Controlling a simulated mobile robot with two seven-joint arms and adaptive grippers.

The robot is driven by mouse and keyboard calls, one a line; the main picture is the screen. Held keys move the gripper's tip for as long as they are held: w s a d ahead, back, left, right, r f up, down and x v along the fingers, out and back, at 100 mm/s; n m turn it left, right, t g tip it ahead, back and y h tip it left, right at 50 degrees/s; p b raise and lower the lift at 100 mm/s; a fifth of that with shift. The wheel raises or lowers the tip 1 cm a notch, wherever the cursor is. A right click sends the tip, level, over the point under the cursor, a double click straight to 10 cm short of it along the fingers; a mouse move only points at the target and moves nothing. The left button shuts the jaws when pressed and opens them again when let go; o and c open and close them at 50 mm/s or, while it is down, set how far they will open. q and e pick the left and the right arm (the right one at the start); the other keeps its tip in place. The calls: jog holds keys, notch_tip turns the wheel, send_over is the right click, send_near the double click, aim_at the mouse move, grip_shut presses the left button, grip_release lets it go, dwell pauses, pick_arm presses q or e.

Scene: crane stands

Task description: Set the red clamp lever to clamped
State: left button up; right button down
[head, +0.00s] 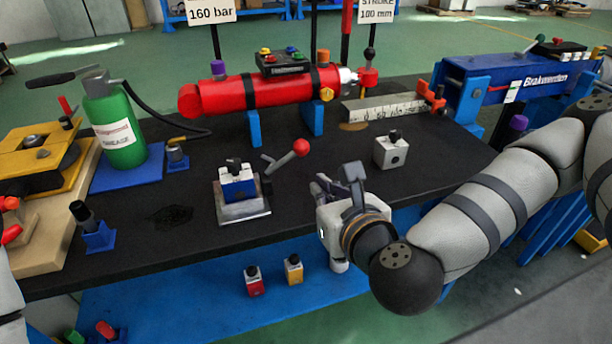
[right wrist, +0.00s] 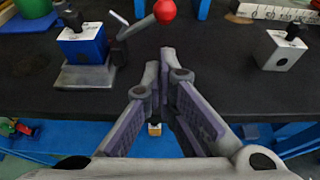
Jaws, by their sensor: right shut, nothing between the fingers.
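The clamp lever is a grey arm with a red ball knob (head: 301,147), pivoting beside a blue block with a white top (head: 238,185) on a grey metal base (head: 243,210). The lever slants up to the right from its pivot. In the right wrist view the red knob (right wrist: 165,11) is at the top centre, beyond my fingertips and clear of them. My right gripper (head: 332,184) is shut and empty, to the lower right of the knob, near the bench's front edge; its fingers also show in the right wrist view (right wrist: 162,66). My left gripper is out of view.
A small grey block (head: 391,153) stands right of the lever on the black bench top (head: 170,262). A red cylinder (head: 270,90) lies behind. A green bottle (head: 117,130) stands at left. Red (head: 254,284) and yellow (head: 293,271) blocks sit on the blue lower shelf.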

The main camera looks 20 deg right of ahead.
aim_at(286, 158)
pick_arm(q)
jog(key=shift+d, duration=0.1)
pick_arm(e)
jog(key=shift+d, duration=0.2)
jog(key=shift+w, duration=0.1)
jog(key=w+f+b, duration=0.2)
jog(key=shift+w+f+b, duration=0.15)
jog(key=shift+w+b, duration=0.05)
jog(key=shift+b, duration=0.1)
jog(key=x, duration=0.4)
jog(key=r+x, duration=0.1)
jog(key=x, duration=0.2)
jog(key=shift+w+a+r, duration=0.1)
jog(key=shift+w+r, duration=0.05)
jog(key=shift+w, duration=0.05)
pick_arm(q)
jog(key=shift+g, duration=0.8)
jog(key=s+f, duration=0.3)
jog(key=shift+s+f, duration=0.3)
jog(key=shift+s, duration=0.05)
pick_arm(e)
jog(key=shift+w, duration=0.1)
